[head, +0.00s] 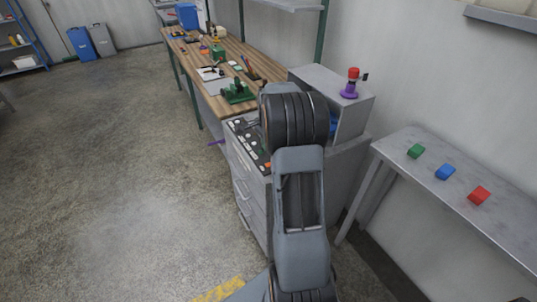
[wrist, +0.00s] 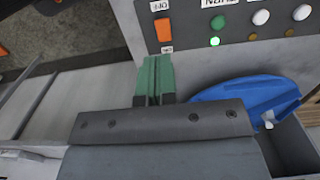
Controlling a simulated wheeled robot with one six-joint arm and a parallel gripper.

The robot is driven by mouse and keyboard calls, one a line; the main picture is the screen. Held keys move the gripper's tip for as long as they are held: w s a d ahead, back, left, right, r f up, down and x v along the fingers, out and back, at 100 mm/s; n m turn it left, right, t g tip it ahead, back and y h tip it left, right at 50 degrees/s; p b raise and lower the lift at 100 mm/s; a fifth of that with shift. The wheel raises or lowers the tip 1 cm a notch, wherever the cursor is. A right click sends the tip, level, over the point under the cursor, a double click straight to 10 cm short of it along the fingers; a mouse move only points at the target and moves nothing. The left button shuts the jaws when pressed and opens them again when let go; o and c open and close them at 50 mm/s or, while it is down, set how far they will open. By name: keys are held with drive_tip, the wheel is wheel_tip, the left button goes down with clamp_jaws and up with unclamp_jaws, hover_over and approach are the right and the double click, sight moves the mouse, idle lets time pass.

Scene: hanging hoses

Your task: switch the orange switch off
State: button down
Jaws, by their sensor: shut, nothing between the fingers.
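The orange switch (wrist: 162,30) is a small upright rocker on a grey control panel (wrist: 190,15) at the top of the wrist view. A white label (wrist: 159,6) reading OFF, upside down, sits above it in the picture, and a smaller label (wrist: 167,49) sits below. My gripper (wrist: 157,60) has green fingers, shut together and empty, just below the switch in the picture. I cannot tell whether they touch the panel. In the head view a small orange patch shows on the control panel (head: 248,140), beside my arm, which hides my gripper.
A lit green lamp (wrist: 214,41) and several round buttons sit right of the switch. A blue object (wrist: 245,97) lies to the right of my fingers. A grey box (head: 352,107) carries a purple and red item (head: 350,83). A side table (head: 425,185) holds coloured blocks.

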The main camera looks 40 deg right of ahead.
wheel_tip(320, 180, up, 5)
hover_over(265, 164)
drive_tip(key=s, duration=0.1)
drive_tip(key=shift+d+r, duration=0.15)
drive_tip(key=shift+d, duration=0.2)
drive_tip(key=shift+w+d+r+y+p, duration=0.1)
drive_tip(key=shift+w+d+y+p, duration=0.25)
drive_tip(key=shift+d+y+p, duration=0.25)
drive_tip(key=shift+d, duration=0.1)
drive_tip(key=f, duration=0.4)
drive_tip(key=a+f, duration=0.1)
drive_tip(key=f, duration=0.4)
drive_tip(key=a+f, duration=0.1)
drive_tip(key=f, duration=0.4)
drive_tip(key=shift+w+p, duration=0.15)
drive_tip(key=shift+p, duration=0.25)
drive_tip(key=shift+d, duration=0.1)
